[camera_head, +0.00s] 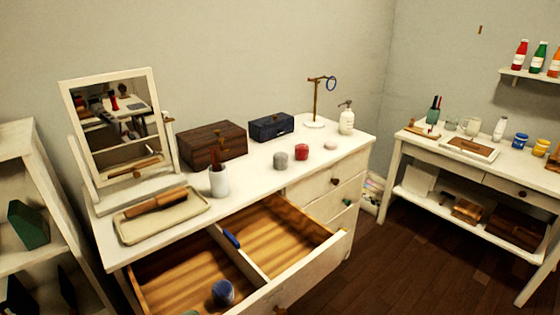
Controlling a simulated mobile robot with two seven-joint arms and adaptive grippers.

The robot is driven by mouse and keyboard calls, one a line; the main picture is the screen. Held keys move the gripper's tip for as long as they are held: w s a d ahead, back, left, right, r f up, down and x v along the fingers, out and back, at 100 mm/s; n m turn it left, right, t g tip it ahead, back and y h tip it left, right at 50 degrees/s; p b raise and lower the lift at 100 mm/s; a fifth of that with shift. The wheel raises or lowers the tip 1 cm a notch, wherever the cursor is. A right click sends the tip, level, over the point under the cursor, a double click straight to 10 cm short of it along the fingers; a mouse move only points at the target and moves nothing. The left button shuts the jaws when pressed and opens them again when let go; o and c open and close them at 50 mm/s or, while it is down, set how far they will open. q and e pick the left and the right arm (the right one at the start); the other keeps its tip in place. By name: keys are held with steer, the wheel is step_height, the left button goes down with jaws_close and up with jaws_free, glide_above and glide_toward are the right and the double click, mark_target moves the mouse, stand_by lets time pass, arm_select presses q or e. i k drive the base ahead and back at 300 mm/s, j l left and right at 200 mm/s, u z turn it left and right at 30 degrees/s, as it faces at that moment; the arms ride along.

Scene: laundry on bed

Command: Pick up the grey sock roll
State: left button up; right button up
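A small grey roll (280,160), which looks like the grey sock roll, stands on the white dresser top (262,182), near its front edge. A red roll (302,151) of similar size stands just to its right, with a small gap between them. A blue roll (222,292) lies in the open top drawer at the bottom of the view. Neither of my grippers is in view.
The open drawer (270,232) juts out below the grey roll. A white cup (219,181), tray (190,212), mirror (116,120), brown box (212,146), dark blue box (271,127) and jewellery stand (315,122) occupy the top. Dark floor (385,270) lies open at right.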

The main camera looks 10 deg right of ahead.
mark_target(280, 159)
steer(key=i+l, duration=0.15)
steer(key=l, duration=0.25)
steer(key=i+l, duration=0.15)
steer(key=l, duration=0.2)
steer(key=i+l+u, duration=0.1)
steer(key=l, duration=0.3)
steer(key=i+l, duration=0.15)
steer(key=l, duration=0.25)
steer(key=i+l+u, duration=0.1)
steer(key=l, duration=0.3)
